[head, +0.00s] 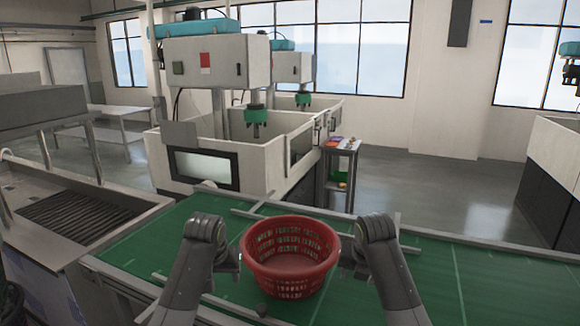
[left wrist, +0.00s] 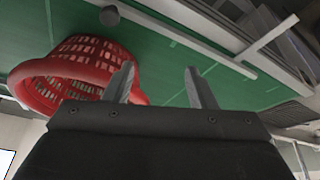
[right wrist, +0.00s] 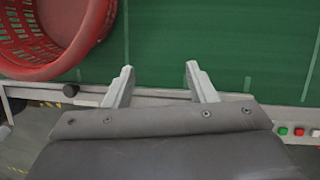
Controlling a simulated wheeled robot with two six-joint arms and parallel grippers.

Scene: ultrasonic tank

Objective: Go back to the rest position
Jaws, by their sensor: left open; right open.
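A red plastic basket (head: 290,262) with slotted walls stands upright on the green conveyor belt (head: 470,275), between my two grippers. It looks empty. My left gripper (head: 238,262) is just left of the basket, and my right gripper (head: 343,262) is just right of it. In the left wrist view the left fingers (left wrist: 160,85) are apart with nothing between them, and the basket (left wrist: 70,65) lies to the left. In the right wrist view the right fingers (right wrist: 160,82) are also apart and empty, with the basket (right wrist: 50,35) at the upper left.
A small dark round thing (head: 262,310) is at the belt's near edge. A metal sink (head: 75,215) stands left of the belt. White machines (head: 215,135) stand behind it. A small stand (head: 343,170) with items is at the back. The belt's right part is clear.

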